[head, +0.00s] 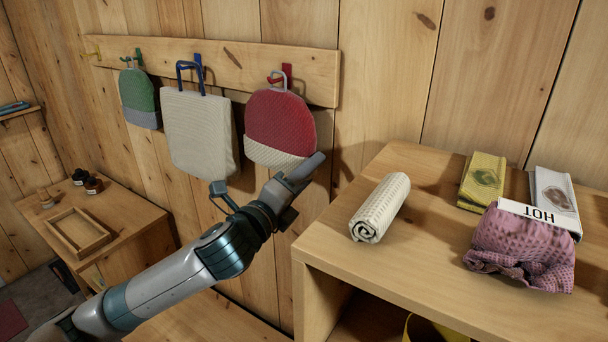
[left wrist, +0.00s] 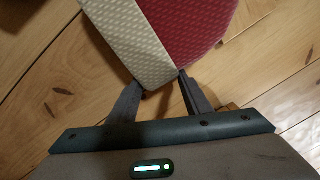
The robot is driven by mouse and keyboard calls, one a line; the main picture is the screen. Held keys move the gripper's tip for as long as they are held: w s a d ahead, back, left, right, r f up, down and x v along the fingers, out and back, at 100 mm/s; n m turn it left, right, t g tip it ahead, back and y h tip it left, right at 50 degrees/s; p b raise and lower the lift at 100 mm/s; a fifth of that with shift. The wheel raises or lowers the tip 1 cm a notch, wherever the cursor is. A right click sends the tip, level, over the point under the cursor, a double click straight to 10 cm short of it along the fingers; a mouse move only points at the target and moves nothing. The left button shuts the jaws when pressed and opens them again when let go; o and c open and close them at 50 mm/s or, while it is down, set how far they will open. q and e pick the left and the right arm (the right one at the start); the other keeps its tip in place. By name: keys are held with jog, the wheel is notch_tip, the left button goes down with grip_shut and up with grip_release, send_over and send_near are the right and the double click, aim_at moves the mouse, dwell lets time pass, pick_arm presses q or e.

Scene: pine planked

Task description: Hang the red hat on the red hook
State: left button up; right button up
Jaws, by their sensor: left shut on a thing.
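The red hat (head: 280,122), with a cream brim, is upright against the wall board at the right end of the hook row. Its grey loop (head: 277,79) is at the red hook (head: 288,72); I cannot tell whether it is over the hook. My left gripper (head: 304,172) is at the hat's lower right edge, shut on the brim. In the left wrist view, the fingers (left wrist: 160,90) are on either side of the lower corner of the hat (left wrist: 180,35), where cream meets red. My right gripper is not in view.
A cream bag (head: 198,130) hangs at the blue hook, and a green hat (head: 139,98) at the green hook. A cabinet (head: 350,245) at right bears a rolled towel (head: 380,207), a purple hat (head: 520,250) and folded cloths.

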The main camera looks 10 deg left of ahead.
pick_arm(q)
jog(key=shift+w+f, duration=0.15)
jog(key=shift+f, duration=0.1)
dwell(0.4)
jog(key=o, duration=1.2)
